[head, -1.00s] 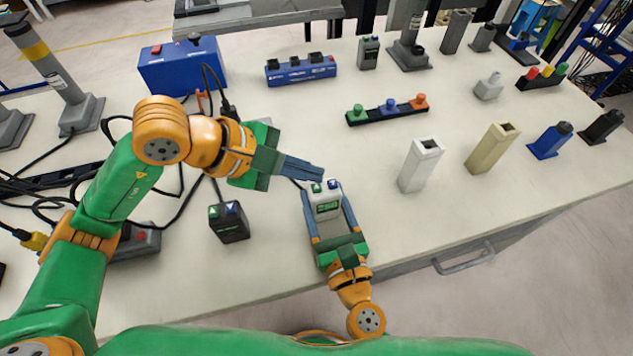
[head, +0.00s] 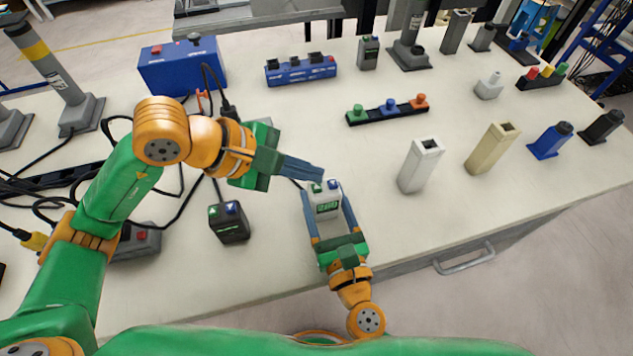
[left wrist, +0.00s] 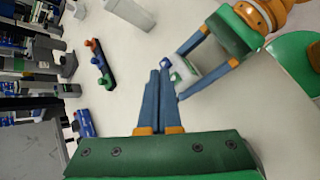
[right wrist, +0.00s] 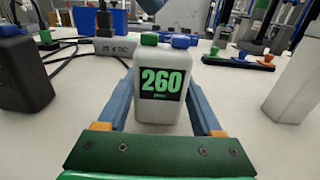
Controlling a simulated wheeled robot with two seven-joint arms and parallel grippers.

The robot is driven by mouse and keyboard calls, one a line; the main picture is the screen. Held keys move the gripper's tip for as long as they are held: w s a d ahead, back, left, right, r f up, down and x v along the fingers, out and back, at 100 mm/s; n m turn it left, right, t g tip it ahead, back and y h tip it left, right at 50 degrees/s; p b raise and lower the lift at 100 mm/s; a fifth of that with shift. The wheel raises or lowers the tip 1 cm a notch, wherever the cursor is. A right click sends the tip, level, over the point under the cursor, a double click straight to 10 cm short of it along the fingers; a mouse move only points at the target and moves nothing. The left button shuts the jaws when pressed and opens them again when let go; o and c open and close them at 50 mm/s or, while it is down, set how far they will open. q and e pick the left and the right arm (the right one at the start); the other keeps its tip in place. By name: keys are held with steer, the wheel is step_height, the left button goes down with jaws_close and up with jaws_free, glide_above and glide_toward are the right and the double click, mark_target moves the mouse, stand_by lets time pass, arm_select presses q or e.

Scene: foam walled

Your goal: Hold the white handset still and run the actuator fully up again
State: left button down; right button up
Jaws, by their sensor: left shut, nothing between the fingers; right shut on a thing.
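The white handset (head: 325,205) stands upright near the front of the bench, with a green and a blue button on top. Its display reads 260 in the right wrist view (right wrist: 162,85). My right gripper (head: 327,205) is shut on it, one finger on each side. My left gripper (head: 318,173) is shut and empty, its fingertips just behind and above the handset's buttons; I cannot tell whether they touch. It also shows shut in the left wrist view (left wrist: 160,75). A grey column with a yellow band (head: 45,62), at the far left, may be the actuator.
A black handset (head: 229,223) stands left of the white one. White (head: 420,165) and beige (head: 492,148) blocks stand to the right. A button strip (head: 388,111) and a blue box (head: 183,66) are behind. Cables cover the left side.

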arm_select(q)
steer(key=shift+f, duration=0.4)
steer(key=shift+f, duration=0.5)
stand_by(2.3)
steer(key=shift+r, duration=0.1)
stand_by(1.2)
steer(key=shift+r, duration=0.85)
step_height(320, 180, up, 5)
stand_by(0.7)
arm_select(e)
steer(key=o, duration=1.5)
